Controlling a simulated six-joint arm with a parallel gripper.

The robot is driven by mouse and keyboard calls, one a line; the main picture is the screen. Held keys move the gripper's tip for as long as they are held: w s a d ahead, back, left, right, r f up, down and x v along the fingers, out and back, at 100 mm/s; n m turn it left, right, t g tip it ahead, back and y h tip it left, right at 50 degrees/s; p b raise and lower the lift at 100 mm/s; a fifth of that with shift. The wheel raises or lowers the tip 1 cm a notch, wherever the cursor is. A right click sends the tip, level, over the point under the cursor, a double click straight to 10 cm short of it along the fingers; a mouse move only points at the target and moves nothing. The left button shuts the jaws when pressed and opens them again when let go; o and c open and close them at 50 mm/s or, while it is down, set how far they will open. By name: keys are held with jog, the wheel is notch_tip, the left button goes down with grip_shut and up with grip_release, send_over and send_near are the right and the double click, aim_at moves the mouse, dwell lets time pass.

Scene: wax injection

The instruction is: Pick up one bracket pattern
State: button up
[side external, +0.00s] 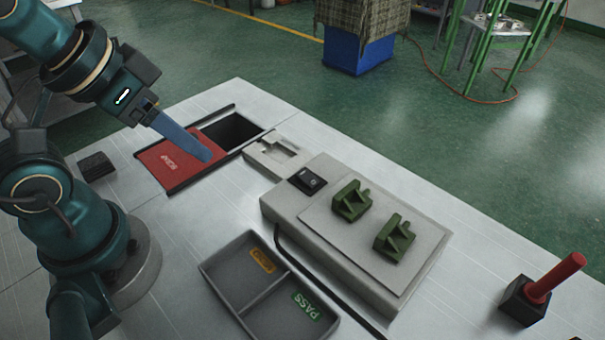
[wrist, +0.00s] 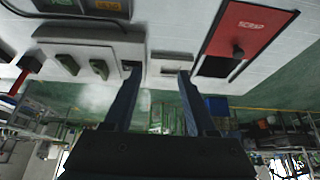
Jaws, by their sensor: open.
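Two green bracket patterns stand side by side on a light plate in the side external view, one nearer the black display (side external: 351,200) and one further right (side external: 394,238). In the wrist view they are small green shapes at upper left (wrist: 67,64) (wrist: 99,67). My gripper (side external: 207,154) is raised to the left of them, above the red lid, apart from both brackets. In the wrist view my gripper (wrist: 159,74) has its two blue fingers spread with nothing held between them.
The red lid (side external: 170,163) lies beside a dark opening (side external: 230,131). A pale recessed block (side external: 277,158) and the grey unit (side external: 325,240) bearing the plate are to the right. A two-compartment tray (side external: 225,286) is in front. A red-handled tool (side external: 556,275) stands at the right.

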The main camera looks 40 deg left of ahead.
jog(key=shift+s, duration=0.1)
jog(key=w+d+r+n, duration=0.1)
jog(key=w+d+r, duration=0.1)
jog(key=w+r, duration=0.35)
jog(key=m+g, duration=0.1)
jog(key=g, duration=0.5)
send_over(348, 189)
notch_tip(348, 189, down, 11)
jog(key=shift+r, duration=0.15)
jog(key=shift+f, duration=2.4)
